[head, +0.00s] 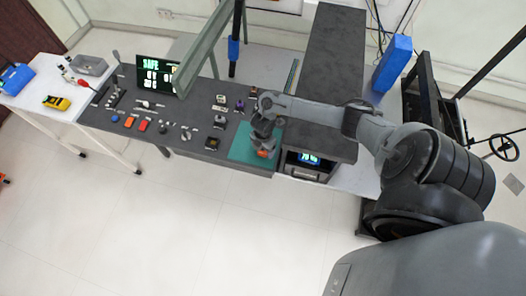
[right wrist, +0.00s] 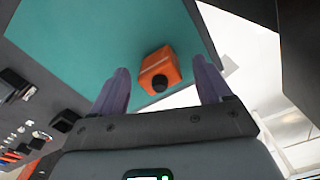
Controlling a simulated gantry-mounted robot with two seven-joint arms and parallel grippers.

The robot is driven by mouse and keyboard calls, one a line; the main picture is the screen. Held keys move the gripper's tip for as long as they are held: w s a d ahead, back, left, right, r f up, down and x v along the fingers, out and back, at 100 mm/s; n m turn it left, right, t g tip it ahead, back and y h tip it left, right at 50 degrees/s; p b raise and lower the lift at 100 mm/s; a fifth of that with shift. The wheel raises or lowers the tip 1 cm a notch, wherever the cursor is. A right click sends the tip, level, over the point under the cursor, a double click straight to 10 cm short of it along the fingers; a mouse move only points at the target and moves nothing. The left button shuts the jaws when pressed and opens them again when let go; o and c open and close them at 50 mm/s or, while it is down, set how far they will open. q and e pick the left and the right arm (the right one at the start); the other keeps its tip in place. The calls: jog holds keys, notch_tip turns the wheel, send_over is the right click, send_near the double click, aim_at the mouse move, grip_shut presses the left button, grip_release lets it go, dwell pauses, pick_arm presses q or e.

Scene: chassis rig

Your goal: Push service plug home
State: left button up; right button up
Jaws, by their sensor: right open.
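An orange block (right wrist: 160,70) with a round black knob rests on a teal mat (right wrist: 110,40), near the mat's edge. It looks like the service plug, but no label shows. In the head view only a little of the orange block (head: 263,154) shows under my right gripper (head: 265,146), above the teal mat (head: 240,147). In the right wrist view my right gripper (right wrist: 160,78) is open, with the block seen between its two purple fingers and no clear contact. No socket can be made out for certain. My left gripper is not in view.
Left of the mat, the dark bench (head: 185,115) carries several small parts and a screen reading SAFE (head: 157,77). A dark slab (head: 330,70) and a lit display (head: 308,158) lie right of the mat. A green-grey beam (head: 210,50) crosses above the bench.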

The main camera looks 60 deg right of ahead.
jog(key=shift+c, duration=0.3)
jog(key=c, duration=1)
jog(key=shift+r, duration=0.1)
